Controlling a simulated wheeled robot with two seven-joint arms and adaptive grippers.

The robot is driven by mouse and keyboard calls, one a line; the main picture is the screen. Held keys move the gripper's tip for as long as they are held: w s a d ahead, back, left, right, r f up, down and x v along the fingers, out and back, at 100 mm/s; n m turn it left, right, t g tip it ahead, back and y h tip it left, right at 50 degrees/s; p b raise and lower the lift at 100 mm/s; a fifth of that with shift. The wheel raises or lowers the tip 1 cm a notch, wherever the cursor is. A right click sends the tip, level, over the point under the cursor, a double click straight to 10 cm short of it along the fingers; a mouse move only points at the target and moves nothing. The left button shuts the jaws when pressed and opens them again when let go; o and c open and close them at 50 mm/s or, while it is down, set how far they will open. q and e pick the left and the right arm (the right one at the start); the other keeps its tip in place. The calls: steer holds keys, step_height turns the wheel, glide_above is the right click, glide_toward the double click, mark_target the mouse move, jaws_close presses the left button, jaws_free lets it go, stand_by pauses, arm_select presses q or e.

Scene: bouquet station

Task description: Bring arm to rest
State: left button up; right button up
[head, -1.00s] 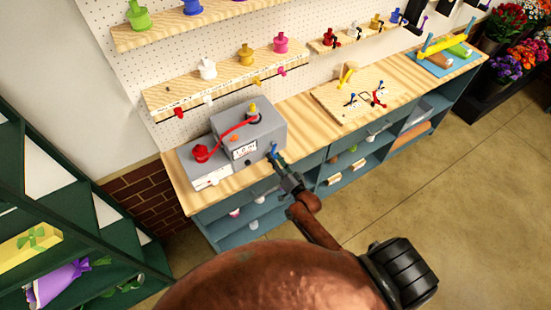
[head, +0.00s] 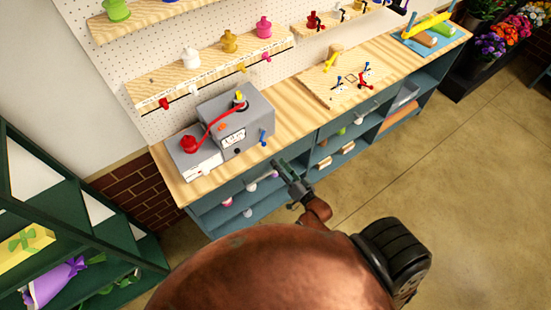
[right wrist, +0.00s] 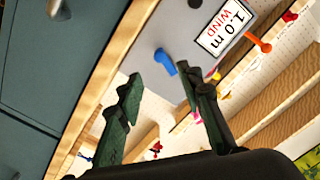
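My right gripper (head: 281,167) hangs in front of the workbench, a little below and right of the grey winding machine (head: 232,138). In the right wrist view its two dark green fingers (right wrist: 160,82) stand apart with nothing held between them. A small blue lever (head: 263,137) is on the machine's front, clear of the fingers. The lever also shows just beyond the fingertips in the right wrist view (right wrist: 165,62). A label reading "1.0 m WIND" (right wrist: 222,26) is on the machine. My left gripper is out of view.
The wooden bench top (head: 290,112) carries a board (head: 345,85) with small fittings. Shelves of colored spools (head: 228,42) are on the pegboard behind. A dark green rack (head: 80,215) stands at the left. The floor (head: 440,160) right of the bench is open.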

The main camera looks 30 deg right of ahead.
steer(key=shift+s, duration=0.1)
stand_by(0.5)
steer(key=s+f+n+g+b, duration=0.1)
steer(key=s+f+g+b, duration=0.3)
steer(key=f, duration=0.8)
steer(key=s+d+f+n+g, duration=0.15)
steer(key=s+f, duration=0.45)
steer(key=f, duration=0.6)
steer(key=s+f+n+g+b, duration=0.2)
steer(key=s+f+g, duration=0.15)
steer(key=f, duration=0.95)
arm_select(q)
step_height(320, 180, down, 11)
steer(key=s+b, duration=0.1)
steer(key=b, duration=0.4)
arm_select(e)
steer(key=s+f+n+g, duration=0.1)
steer(key=s+f+g, duration=0.1)
steer(key=s+f, duration=0.5)
steer(key=s+f+n+g+h, duration=0.1)
steer(key=s+f+g, duration=0.2)
steer(key=s+f, duration=0.4)
steer(key=s+f+n+g, duration=0.2)
steer(key=s+f, duration=0.6)
steer(key=s, duration=1)
steer(key=shift+s+g, duration=0.25)
steer(key=shift+g, duration=0.25)
